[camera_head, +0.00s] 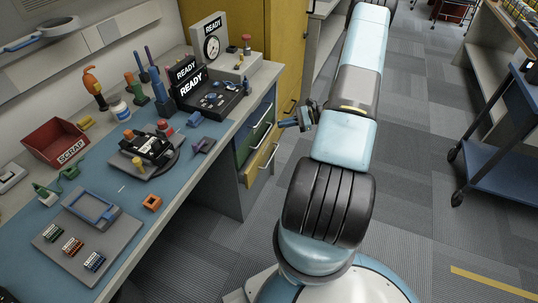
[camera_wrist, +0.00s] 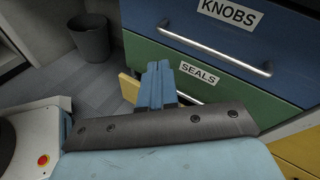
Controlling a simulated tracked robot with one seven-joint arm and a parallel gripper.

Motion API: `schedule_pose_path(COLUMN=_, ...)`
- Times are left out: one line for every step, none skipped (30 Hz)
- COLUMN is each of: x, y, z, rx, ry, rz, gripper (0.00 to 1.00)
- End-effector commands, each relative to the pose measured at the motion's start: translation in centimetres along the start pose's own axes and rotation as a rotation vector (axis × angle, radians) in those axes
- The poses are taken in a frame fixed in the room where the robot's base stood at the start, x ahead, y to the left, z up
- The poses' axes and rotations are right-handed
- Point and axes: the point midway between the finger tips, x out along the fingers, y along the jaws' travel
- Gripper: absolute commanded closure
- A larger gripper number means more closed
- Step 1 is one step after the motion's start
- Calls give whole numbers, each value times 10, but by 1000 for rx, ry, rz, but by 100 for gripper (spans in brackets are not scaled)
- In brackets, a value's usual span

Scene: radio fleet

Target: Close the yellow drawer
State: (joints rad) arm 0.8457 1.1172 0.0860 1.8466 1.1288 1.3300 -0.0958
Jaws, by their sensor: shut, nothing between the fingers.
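The yellow drawer (camera_head: 261,163) is the lowest of three drawers at the bench's right end in the head view. It seems to stand out past the green drawer; how far is hard to tell. In the wrist view, parts of the yellow drawer (camera_wrist: 297,153) show at lower right and left of my fingers, with a pale top edge; my gripper hides its middle. My gripper (camera_head: 285,123) points left at the drawers in the head view. Its blue fingers (camera_wrist: 157,72) are shut and empty, before the green drawer; contact cannot be told.
The green drawer (camera_wrist: 215,88), labelled SEALS, and the blue drawer (camera_wrist: 225,35), labelled KNOBS, sit above with bar handles. A dark bin (camera_wrist: 90,38) stands on the floor beyond. A blue cart (camera_head: 505,150) stands at right.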

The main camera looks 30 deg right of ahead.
Motion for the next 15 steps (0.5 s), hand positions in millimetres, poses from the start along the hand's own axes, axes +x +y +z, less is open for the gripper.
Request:
schedule_pose_path(x=-2, y=8, z=-20, rx=36, ry=-17, rz=-42, gripper=100)
schedule_pose_path(x=-3, y=12, z=-30, rx=54, ry=-26, rz=-65, gripper=100)
schedule_pose_path(x=-5, y=17, z=-43, rx=78, ry=-37, rz=-99, gripper=100)
schedule_pose_path(x=-6, y=21, z=-53, rx=95, ry=-47, rz=-123, gripper=100)
schedule_pose_path(x=-6, y=25, z=-63, rx=112, ry=-56, rz=-148, gripper=100)
schedule_pose_path(x=-8, y=31, z=-76, rx=136, ry=-67, rz=-181, gripper=100)
schedule_pose_path(x=-8, y=36, z=-85, rx=153, ry=-75, rz=-207, gripper=100)
schedule_pose_path(x=-9, y=41, z=-95, rx=171, ry=-83, rz=-232, gripper=100)
schedule_pose_path(x=-10, y=48, z=-108, rx=193, ry=-94, rz=-266, gripper=100)
schedule_pose_path(x=-10, y=53, z=-116, rx=210, ry=-102, rz=-290, gripper=100)
schedule_pose_path(x=-10, y=58, z=-125, rx=226, ry=-109, rz=-316, gripper=100)
schedule_pose_path(x=-10, y=65, z=-136, rx=245, ry=-118, rz=-345, gripper=100)
schedule_pose_path(x=-10, y=69, z=-144, rx=260, ry=-124, rz=-368, gripper=100)
schedule_pose_path(x=-10, y=74, z=-151, rx=273, ry=-131, rz=-389, gripper=100)
schedule_pose_path(x=-10, y=80, z=-160, rx=289, ry=-138, rz=-415, gripper=100)
